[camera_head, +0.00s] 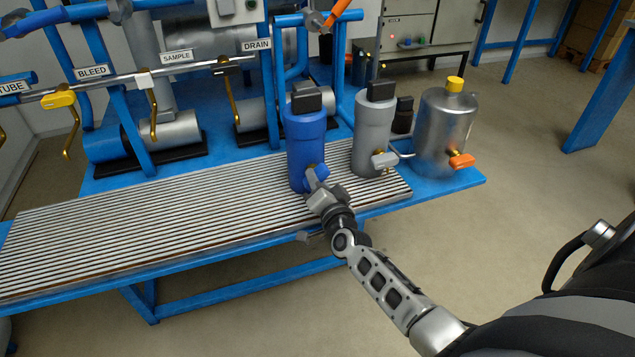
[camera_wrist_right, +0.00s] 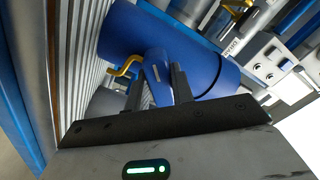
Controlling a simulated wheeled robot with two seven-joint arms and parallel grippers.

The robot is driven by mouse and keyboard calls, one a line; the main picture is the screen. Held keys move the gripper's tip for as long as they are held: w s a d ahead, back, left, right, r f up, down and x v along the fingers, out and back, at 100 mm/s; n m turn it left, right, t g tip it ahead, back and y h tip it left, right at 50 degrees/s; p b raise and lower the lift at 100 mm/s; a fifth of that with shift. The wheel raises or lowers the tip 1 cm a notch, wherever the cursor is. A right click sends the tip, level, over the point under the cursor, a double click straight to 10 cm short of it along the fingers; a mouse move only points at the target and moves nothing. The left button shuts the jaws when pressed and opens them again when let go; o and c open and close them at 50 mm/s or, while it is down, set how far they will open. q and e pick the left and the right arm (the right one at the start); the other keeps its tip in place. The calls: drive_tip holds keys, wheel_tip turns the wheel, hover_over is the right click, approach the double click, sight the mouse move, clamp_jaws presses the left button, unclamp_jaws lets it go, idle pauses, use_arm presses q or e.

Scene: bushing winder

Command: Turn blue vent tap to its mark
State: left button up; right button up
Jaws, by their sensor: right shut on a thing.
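The blue canister (camera_head: 306,140) with a black cap stands upright at the right end of the slatted bench. Its blue vent tap (camera_head: 312,173) sits low on its front. My right gripper (camera_head: 317,186) reaches it from the lower right. In the right wrist view the blue tap handle (camera_wrist_right: 158,78) lies between the two dark fingers of my right gripper (camera_wrist_right: 162,88), which is shut on it. A pale mark shows on the handle. The blue canister (camera_wrist_right: 205,65) fills the space behind it, with a bent brass spout (camera_wrist_right: 127,66) beside the handle. My left gripper is not in view.
A grey canister (camera_head: 373,135) with a grey tap stands just right of the blue one. A steel tank (camera_head: 445,130) with an orange tap is further right. Hanging valves labelled BLEED, SAMPLE and DRAIN line the pipe behind. The slatted bench top (camera_head: 150,225) is clear to the left.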

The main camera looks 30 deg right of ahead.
drive_tip(key=m, duration=0.3)
drive_tip(key=m+b, duration=0.1)
drive_tip(key=m, duration=0.2)
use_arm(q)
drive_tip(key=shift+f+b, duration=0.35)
use_arm(e)
drive_tip(key=shift+m, duration=1)
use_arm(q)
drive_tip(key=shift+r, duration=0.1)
use_arm(e)
drive_tip(key=shift+m, duration=0.3)
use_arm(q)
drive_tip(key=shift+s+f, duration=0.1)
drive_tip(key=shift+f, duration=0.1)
use_arm(e)
drive_tip(key=o, duration=1)
drive_tip(key=shift+r, duration=0.1)
use_arm(q)
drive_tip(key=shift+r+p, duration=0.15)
drive_tip(key=shift+p, duration=0.15)
use_arm(e)
drive_tip(key=v, duration=1.6)
